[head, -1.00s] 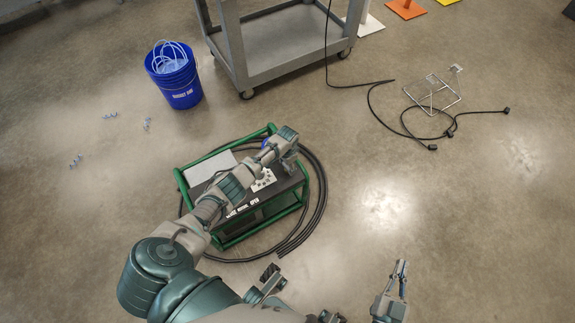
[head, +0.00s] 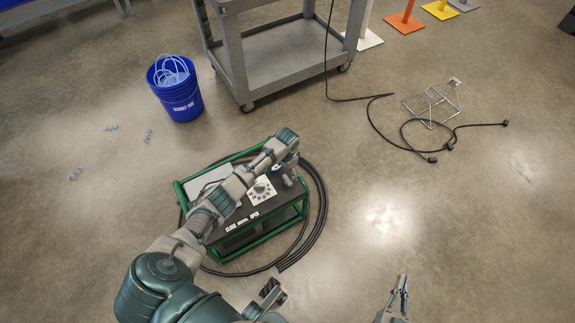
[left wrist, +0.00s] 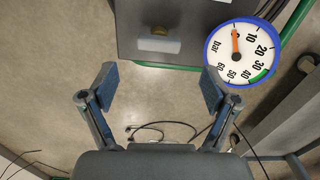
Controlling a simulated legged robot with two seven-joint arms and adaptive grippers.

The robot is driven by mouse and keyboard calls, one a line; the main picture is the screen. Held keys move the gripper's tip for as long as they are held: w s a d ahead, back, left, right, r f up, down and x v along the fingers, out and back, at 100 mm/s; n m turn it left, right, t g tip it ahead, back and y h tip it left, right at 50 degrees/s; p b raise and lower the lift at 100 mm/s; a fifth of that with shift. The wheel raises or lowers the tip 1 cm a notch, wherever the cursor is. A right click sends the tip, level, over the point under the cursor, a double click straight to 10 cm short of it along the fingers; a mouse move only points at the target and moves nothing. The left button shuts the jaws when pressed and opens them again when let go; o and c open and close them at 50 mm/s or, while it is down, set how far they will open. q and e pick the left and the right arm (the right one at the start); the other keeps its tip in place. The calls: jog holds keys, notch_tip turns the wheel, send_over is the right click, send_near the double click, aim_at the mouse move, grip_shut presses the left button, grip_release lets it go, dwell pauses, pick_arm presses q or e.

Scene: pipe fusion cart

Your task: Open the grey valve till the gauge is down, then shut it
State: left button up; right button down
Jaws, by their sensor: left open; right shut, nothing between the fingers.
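The green-framed cart (head: 290,205) stands on the floor with my left arm across it. My right gripper (head: 402,284) is shut and empty, over bare floor.
A white dial plate (head: 262,191) and a CLOSE/OPEN label are on the cart top. Black hose (head: 318,215) coils around the cart. A grey trolley (head: 290,55), a blue bucket (head: 178,95) and a wire stand (head: 432,105) with black cable stand farther off.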

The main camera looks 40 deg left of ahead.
aim_at(287, 179)
pick_arm(q)
notch_tip(287, 179, up, 5)
jog(key=shift+r, duration=0.1)
dwell(0.5)
